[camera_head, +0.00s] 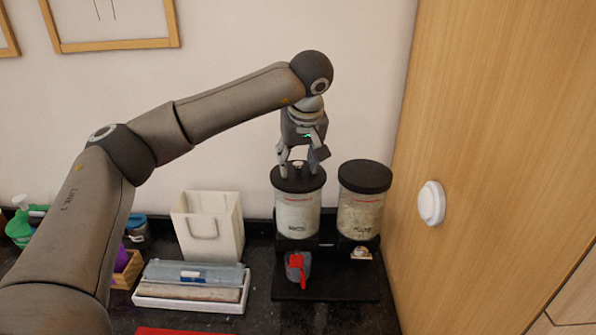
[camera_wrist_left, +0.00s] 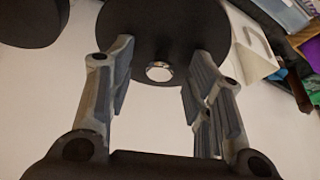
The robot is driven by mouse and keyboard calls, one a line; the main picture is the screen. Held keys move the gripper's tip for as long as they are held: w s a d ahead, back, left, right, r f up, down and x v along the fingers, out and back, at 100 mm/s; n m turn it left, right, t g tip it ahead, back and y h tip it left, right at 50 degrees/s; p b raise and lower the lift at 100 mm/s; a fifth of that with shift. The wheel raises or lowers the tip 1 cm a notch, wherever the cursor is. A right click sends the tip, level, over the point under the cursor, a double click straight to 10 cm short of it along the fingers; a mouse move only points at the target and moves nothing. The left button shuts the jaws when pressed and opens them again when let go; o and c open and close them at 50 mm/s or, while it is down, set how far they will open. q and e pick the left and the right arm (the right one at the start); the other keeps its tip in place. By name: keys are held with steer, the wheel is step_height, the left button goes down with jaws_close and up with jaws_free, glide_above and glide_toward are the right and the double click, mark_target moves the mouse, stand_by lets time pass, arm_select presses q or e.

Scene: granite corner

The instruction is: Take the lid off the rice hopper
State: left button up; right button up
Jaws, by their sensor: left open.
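Two clear hoppers with black lids stand side by side in the head view. The left hopper (camera_head: 297,215) holds white grains and looks like the rice hopper; its label is too small to read surely. Its round black lid (camera_head: 299,184) sits on top, with a small shiny knob that shows clearly in the wrist view (camera_wrist_left: 160,71). My left gripper (camera_head: 299,168) points down just above this lid. Its fingers (camera_wrist_left: 158,68) are open, one on each side of the knob, apart from it. My right gripper is not in view.
The other hopper (camera_head: 360,210) stands close on the right, near a wooden cabinet (camera_head: 490,130). A red-handled cup (camera_head: 297,266) sits below the left hopper. The wall is behind.

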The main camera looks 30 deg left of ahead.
mark_target(298, 164)
arm_select(q)
steer(key=c, duration=1)
steer(key=shift+c, duration=0.2)
steer(key=shift+r, duration=0.1)
steer(key=shift+r, duration=0.45)
step_height(298, 164, up, 2)
steer(key=shift+r+b, duration=0.15)
steer(key=shift+b, duration=0.45)
steer(key=s+r+b, duration=0.3)
steer(key=s+r, duration=0.6)
steer(key=s, duration=0.5)
steer(key=shift+r, duration=0.35)
